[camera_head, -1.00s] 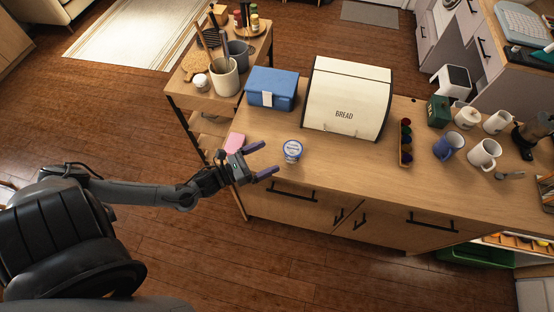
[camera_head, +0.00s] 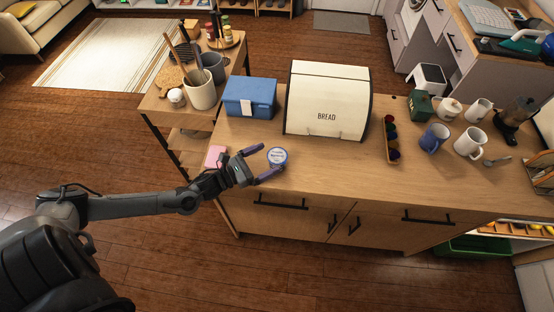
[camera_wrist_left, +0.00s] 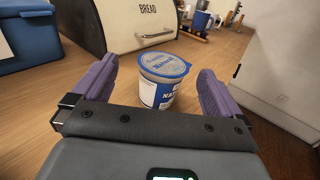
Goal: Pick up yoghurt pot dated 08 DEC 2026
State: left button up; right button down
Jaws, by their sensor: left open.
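The yoghurt pot (camera_head: 277,157) stands upright on the counter near its front edge, with a blue-and-white lid. In the left wrist view the pot (camera_wrist_left: 161,80) shows a white side with a blue label; no date is readable. My left gripper (camera_head: 262,163) is open, its two purple fingers on either side of the pot. In the left wrist view the left gripper (camera_wrist_left: 155,85) has visible gaps between each finger and the pot. My right gripper is not in view.
A bread bin (camera_head: 327,100) and a blue box (camera_head: 249,97) stand behind the pot. A pink block (camera_head: 215,156) lies left of the gripper. Mugs (camera_head: 434,138) stand at the right. The counter (camera_head: 330,165) right of the pot is clear.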

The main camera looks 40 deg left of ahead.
aim_at(277, 156)
pick_arm(q)
jog(key=shift+d+x, duration=0.25)
jog(key=shift+x, duration=2)
jog(key=shift+s+f, duration=0.1)
jog(key=shift+c, duration=0.2)
jog(key=c, duration=1.2)
